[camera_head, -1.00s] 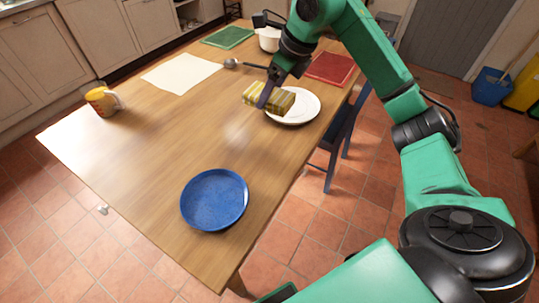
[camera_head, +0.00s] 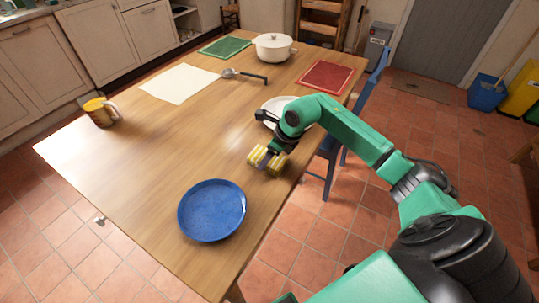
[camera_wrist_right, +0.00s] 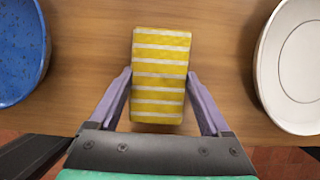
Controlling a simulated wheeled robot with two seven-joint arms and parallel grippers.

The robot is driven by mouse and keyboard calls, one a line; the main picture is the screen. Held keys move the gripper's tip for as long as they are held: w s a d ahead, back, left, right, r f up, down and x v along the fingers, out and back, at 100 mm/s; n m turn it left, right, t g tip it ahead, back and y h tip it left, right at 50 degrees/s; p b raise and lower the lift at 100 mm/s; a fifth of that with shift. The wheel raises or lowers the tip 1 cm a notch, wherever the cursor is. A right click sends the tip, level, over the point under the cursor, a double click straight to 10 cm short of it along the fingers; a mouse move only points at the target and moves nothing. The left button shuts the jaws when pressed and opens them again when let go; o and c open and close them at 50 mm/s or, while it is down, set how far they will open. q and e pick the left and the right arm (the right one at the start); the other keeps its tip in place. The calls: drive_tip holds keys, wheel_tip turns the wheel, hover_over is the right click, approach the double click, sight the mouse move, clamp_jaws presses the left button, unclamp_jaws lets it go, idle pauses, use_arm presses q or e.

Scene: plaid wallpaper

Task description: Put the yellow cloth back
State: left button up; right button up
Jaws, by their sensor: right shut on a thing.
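The yellow cloth (camera_head: 257,155) is a folded, block-shaped bundle with white stripes. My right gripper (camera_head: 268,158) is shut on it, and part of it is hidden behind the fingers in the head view. In the right wrist view the cloth (camera_wrist_right: 160,75) sits between the two fingers of my right gripper (camera_wrist_right: 160,78), over bare wood between the blue plate (camera_wrist_right: 18,50) and the white plate (camera_wrist_right: 300,65). I cannot tell whether it touches the table. My left gripper is out of view.
On the wooden table (camera_head: 150,165) lie the blue plate (camera_head: 212,210), partly hidden white plate (camera_head: 268,106), red mat (camera_head: 326,75), green mat (camera_head: 224,46), white sheet (camera_head: 180,84) and ladle (camera_head: 228,73). A pot (camera_head: 273,47) and mug (camera_head: 99,112) stand there. A blue chair (camera_head: 330,160) is at the right edge.

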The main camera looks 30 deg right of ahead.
drive_tip(key=o, duration=1)
drive_tip(key=shift+s+d+r, duration=0.15)
drive_tip(key=shift+r, duration=0.2)
drive_tip(key=b+v, duration=0.1)
drive_tip(key=v, duration=1)
drive_tip(key=shift+r, duration=0.15)
